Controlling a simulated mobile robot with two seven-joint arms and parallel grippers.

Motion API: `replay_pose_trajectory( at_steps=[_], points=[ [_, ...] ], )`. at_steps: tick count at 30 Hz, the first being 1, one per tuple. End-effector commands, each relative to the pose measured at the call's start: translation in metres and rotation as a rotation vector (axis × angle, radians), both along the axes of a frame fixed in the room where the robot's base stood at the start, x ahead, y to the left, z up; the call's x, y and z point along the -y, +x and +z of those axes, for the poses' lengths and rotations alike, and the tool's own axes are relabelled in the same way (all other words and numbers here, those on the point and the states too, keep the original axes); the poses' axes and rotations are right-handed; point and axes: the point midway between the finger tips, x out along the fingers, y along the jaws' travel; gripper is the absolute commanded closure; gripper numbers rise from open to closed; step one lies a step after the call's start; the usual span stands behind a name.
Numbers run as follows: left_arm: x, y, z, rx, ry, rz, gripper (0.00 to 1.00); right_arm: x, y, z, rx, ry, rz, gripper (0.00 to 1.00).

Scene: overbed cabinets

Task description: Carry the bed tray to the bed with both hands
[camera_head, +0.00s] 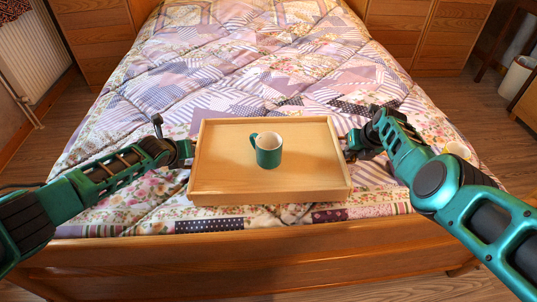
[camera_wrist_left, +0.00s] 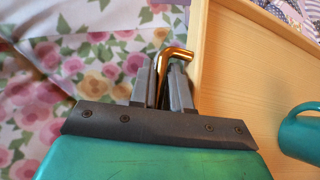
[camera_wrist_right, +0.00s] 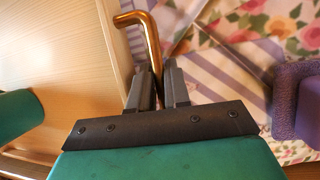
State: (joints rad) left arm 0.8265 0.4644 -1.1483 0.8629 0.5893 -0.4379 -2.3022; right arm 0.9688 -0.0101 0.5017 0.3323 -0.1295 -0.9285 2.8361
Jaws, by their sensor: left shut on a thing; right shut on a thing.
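The bed tray (camera_head: 215,180) is a shallow light-wood box with a raised rim, in the middle of the head view. It is over the foot end of the bed (camera_head: 240,70); I cannot tell whether it touches the quilt. A green mug (camera_head: 268,156) with a white inside stands upright on it. My left gripper (camera_head: 184,152) is shut on the tray's left brass handle (camera_wrist_left: 177,53), seen in the left wrist view. My right gripper (camera_head: 350,146) is shut on the right brass handle (camera_wrist_right: 150,38), seen in the right wrist view. The tray looks about level.
The wooden footboard (camera_head: 250,255) runs across the front, nearer than the tray. The patchwork quilt is open beyond the tray. A purple object (camera_wrist_right: 298,100), not clearly identifiable, shows at the right wrist view's edge. Wooden cabinets (camera_head: 95,35) flank the bed's far end.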

Motion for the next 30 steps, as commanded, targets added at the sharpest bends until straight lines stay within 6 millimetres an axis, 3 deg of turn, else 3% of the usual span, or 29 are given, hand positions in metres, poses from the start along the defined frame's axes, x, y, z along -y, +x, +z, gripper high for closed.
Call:
replay_pose_trajectory(
  at_steps=[30],
  points=[
    [0.0003,0.0012,0.0071,0.003,-0.001,-0.001,1.00,0.0000,0.0008,0.0064,0.002,0.000,0.000,1.00]
  ],
)
